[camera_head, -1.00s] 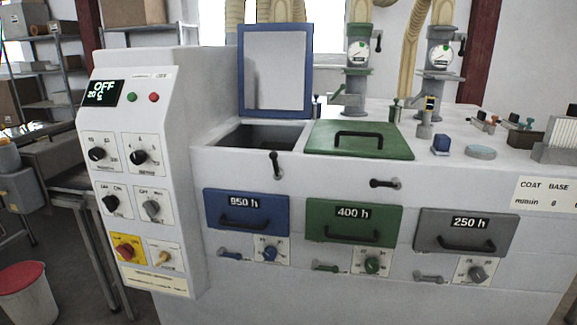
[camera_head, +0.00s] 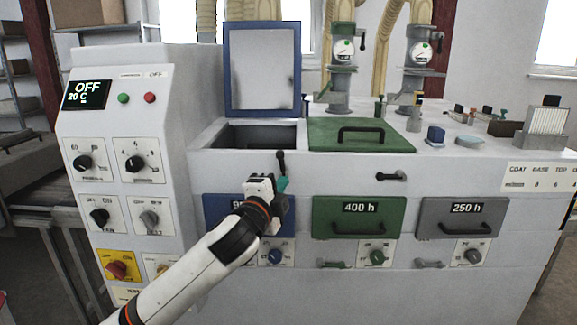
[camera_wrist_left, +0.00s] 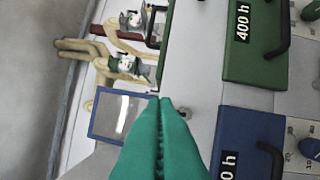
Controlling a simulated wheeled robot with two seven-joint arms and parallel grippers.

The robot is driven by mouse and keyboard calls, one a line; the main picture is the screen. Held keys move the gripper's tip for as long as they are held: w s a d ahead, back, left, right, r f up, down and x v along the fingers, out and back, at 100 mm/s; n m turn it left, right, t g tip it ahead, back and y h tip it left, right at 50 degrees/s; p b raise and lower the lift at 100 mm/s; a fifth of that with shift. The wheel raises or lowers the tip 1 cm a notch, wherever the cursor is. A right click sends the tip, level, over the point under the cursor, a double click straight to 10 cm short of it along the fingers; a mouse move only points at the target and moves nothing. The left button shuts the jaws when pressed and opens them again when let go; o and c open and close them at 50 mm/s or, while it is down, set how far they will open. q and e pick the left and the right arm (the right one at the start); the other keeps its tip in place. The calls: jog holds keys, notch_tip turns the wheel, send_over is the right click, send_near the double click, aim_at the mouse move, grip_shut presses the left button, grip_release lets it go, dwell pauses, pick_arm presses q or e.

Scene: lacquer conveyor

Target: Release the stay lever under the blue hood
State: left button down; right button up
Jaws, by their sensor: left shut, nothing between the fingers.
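The blue hood (camera_head: 262,68) stands upright and open behind the dark well (camera_head: 257,136). It also shows in the left wrist view (camera_wrist_left: 114,117). A black stay lever (camera_head: 281,160) with a round knob sits on the white front face below the well's right corner, knob upward. My left gripper (camera_head: 283,184) has its teal fingers shut and empty, just below the lever; whether they touch it I cannot tell. My right gripper is not in view.
A shut green lid (camera_head: 360,137) lies right of the well. A second black lever (camera_head: 390,176) sits below it. Green (camera_head: 358,216) and grey (camera_head: 462,217) drawers line the front; my left arm partly hides the blue drawer. A control panel (camera_head: 125,165) stands left.

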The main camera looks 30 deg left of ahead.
aim_at(283, 165)
pick_arm(q)
jog(key=w+a+p, duration=0.1)
jog(key=w+a, duration=0.1)
jog(key=w, duration=0.1)
jog(key=w+a+p, duration=0.2)
jog(key=w, duration=0.1)
jog(key=w+a+p, duration=0.2)
jog(key=w, duration=0.2)
jog(key=shift+a, duration=0.1)
jog(key=shift+w, duration=0.1)
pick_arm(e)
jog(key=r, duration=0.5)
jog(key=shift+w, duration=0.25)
pick_arm(q)
jog(key=shift+f, duration=0.1)
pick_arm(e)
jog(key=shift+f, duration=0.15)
pick_arm(q)
jog(key=shift+n+b, duration=0.4)
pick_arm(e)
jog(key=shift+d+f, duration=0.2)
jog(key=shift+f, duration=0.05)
